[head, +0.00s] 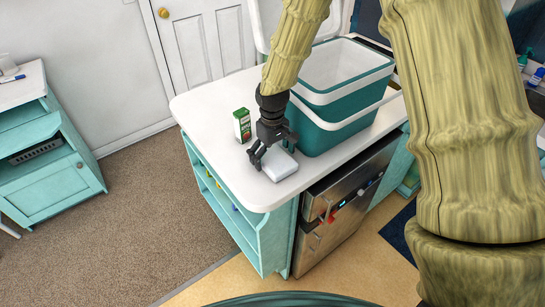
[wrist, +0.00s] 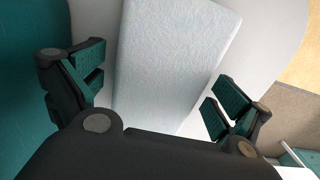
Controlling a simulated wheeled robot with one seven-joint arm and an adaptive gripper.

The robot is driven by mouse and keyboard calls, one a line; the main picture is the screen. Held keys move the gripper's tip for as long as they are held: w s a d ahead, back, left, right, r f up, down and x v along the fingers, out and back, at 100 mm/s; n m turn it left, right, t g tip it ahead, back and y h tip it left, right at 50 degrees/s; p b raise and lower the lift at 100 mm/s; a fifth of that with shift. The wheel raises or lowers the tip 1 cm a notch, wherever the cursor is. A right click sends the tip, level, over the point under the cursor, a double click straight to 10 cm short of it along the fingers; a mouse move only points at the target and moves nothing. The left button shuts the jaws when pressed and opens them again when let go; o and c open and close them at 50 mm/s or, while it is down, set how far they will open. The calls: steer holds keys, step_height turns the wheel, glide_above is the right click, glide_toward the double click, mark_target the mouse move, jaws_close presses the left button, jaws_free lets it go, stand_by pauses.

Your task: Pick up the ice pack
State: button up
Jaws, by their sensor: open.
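The ice pack (head: 279,165) is a pale, white-blue block lying on the white counter, near the counter's front corner. My gripper (head: 269,158) is just above it in the head view, pointing down. In the wrist view the ice pack (wrist: 175,65) fills the middle, between the two open fingers (wrist: 155,95). There is a gap between the pack and the finger on each side. The gripper holds nothing. Part of the pack's near end is hidden behind the gripper body in the wrist view.
A teal and white cooler box (head: 335,100) stands open close behind the pack. A small green carton (head: 242,125) stands to the left of the gripper. The white countertop (head: 205,105) is clear at the left. An appliance (head: 345,195) sits below the counter's edge.

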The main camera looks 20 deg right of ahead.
steer(key=shift+c, duration=0.4)
steer(key=c, duration=1)
steer(key=shift+c, duration=1)
steer(key=shift+r, duration=0.15)
